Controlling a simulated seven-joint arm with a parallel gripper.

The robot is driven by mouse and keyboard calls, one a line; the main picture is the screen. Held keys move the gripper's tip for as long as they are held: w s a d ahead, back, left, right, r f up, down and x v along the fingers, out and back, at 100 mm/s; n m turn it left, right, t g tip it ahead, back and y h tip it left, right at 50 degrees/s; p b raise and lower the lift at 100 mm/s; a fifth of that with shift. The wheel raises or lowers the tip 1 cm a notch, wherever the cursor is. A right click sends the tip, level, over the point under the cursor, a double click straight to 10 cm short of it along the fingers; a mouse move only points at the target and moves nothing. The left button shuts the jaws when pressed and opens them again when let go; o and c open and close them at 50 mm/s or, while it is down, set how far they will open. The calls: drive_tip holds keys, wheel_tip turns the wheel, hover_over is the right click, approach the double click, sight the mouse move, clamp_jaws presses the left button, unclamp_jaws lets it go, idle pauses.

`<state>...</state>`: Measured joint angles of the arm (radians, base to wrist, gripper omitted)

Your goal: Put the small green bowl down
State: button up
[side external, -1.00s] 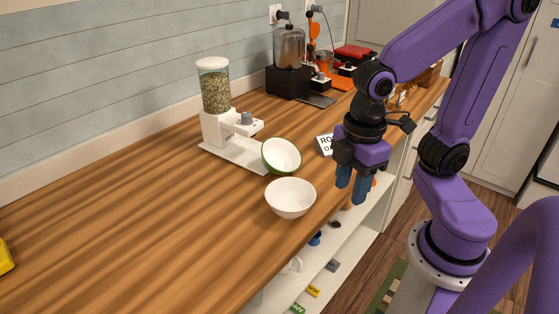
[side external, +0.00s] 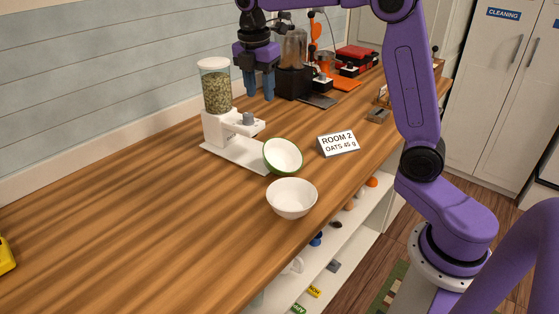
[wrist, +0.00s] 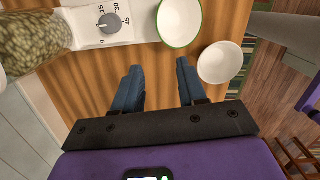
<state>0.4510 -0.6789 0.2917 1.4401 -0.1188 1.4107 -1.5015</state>
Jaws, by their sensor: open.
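The small green bowl (side external: 283,157), white inside with a green outside and rim, sits tilted at the edge of the dispenser's white base tray, its opening facing the camera. It also shows in the wrist view (wrist: 180,22). A plain white bowl (side external: 291,198) stands upright on the counter just in front of it, and in the wrist view it is to the right of the green one (wrist: 220,63). My gripper (side external: 260,86) is open and empty, raised above the counter behind the dispenser. Its two blue fingers (wrist: 158,82) are well apart with only bare wood between them.
A dispenser (side external: 216,100) filled with green grains stands left of the bowls, with a dial on its base. A sign (side external: 338,144) reads "ROOM 2 OATS 45 g". A blender-like machine and red and orange items stand farther back.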

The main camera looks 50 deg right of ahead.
approach(267, 142)
drive_tip(key=f, duration=0.3)
drive_tip(key=d+f, duration=0.1)
drive_tip(key=f, duration=0.6)
drive_tip(key=shift+w+d, duration=0.25)
clamp_jaws()
